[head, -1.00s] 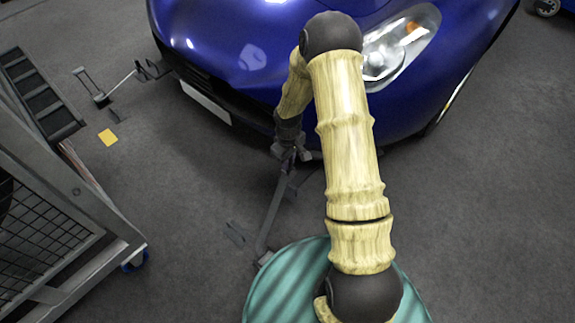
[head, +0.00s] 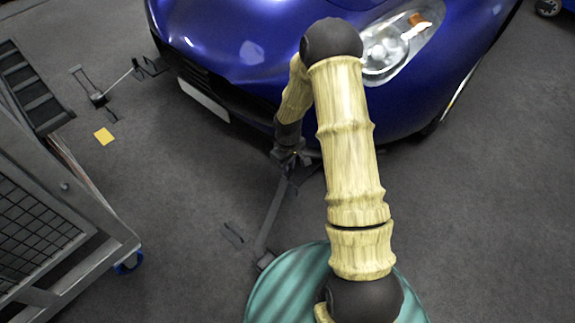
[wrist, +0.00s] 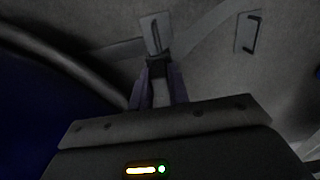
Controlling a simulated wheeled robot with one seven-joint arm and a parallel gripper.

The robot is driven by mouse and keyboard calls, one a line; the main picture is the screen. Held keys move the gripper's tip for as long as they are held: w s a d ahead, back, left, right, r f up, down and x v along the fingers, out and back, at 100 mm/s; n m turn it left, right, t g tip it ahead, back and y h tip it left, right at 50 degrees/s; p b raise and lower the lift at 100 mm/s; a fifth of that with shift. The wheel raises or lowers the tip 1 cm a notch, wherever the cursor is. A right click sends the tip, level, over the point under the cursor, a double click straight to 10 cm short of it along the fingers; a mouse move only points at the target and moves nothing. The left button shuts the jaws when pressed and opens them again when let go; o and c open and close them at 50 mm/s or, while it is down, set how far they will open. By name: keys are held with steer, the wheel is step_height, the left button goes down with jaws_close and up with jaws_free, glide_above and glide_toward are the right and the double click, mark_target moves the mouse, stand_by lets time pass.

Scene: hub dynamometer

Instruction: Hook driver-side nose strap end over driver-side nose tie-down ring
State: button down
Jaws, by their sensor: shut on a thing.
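In the head view, my gripper (head: 288,160) is low beside the front bumper of the blue car (head: 240,50), below the headlight. It is shut on the dark end of the driver-side nose strap (head: 271,215). The strap runs from that end down to a floor anchor (head: 265,261) near the green round surface. In the wrist view, the dark strap end (wrist: 157,62) sits between my fingertips (wrist: 158,84). I cannot make out the driver-side nose tie-down ring for certain; my gripper and the bumper hide that area. I cannot tell whether the strap end touches it.
A metal cage cart (head: 62,215) stands at the left. Floor plates (wrist: 249,32) show in the wrist view. The bumper is close to my gripper.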

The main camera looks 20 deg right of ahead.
steer(key=shift+f+b, duration=0.35)
steer(key=shift+f, duration=0.25)
steer(key=shift+f+b, duration=0.6)
steer(key=shift+f, duration=1.05)
steer(key=c, duration=1.3)
jaws_free()
steer(key=shift+o, duration=0.2)
steer(key=shift+r, duration=0.1)
step_height(320, 180, up, 17)
steer(key=p, duration=1)
steer(key=shift+r, duration=0.1)
